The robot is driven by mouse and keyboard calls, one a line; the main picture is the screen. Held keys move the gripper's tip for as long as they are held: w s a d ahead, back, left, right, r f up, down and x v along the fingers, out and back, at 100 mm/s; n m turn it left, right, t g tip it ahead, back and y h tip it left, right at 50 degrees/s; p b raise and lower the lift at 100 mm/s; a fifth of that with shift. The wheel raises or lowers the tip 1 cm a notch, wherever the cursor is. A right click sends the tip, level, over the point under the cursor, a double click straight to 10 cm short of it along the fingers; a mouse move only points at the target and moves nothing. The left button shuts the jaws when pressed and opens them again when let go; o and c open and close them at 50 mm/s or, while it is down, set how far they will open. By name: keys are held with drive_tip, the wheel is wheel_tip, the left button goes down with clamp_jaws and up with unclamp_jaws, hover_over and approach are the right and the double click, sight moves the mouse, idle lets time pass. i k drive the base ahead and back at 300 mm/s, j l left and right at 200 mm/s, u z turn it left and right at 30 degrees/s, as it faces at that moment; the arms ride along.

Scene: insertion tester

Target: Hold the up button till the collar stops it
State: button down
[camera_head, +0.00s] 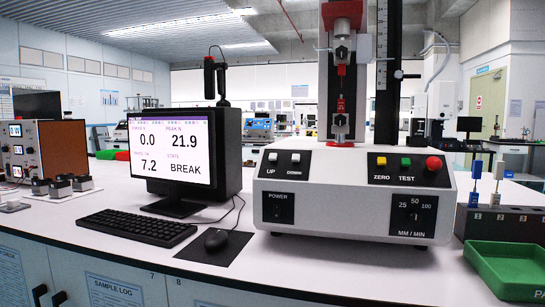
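The white UP button (273,157) is at the panel's left, beside the white DOWN button (295,158). My gripper is not in view.
The monitor (170,150) reads 0.0, peak 21.9, 7.2 and BREAK. A keyboard (122,229) and mouse (216,239) lie left of the tester. ZERO, TEST and a red knob (433,163) are on its right. A green tray (508,268) stands at the right edge.

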sight(272, 156)
drive_tip(key=z, duration=0.3)
drive_tip(key=j+z, duration=0.9)
drive_tip(key=z, duration=0.15)
drive_tip(key=k+j+z, duration=0.1)
drive_tip(key=j, duration=0.3)
drive_tip(key=k+j, duration=0.15)
drive_tip(key=j, duration=0.3)
drive_tip(key=k+j+z, duration=0.15)
drive_tip(key=j, duration=0.25)
drive_tip(key=k+j, duration=0.2)
drive_tip(key=j, duration=0.2)
drive_tip(key=i+z, duration=0.05)
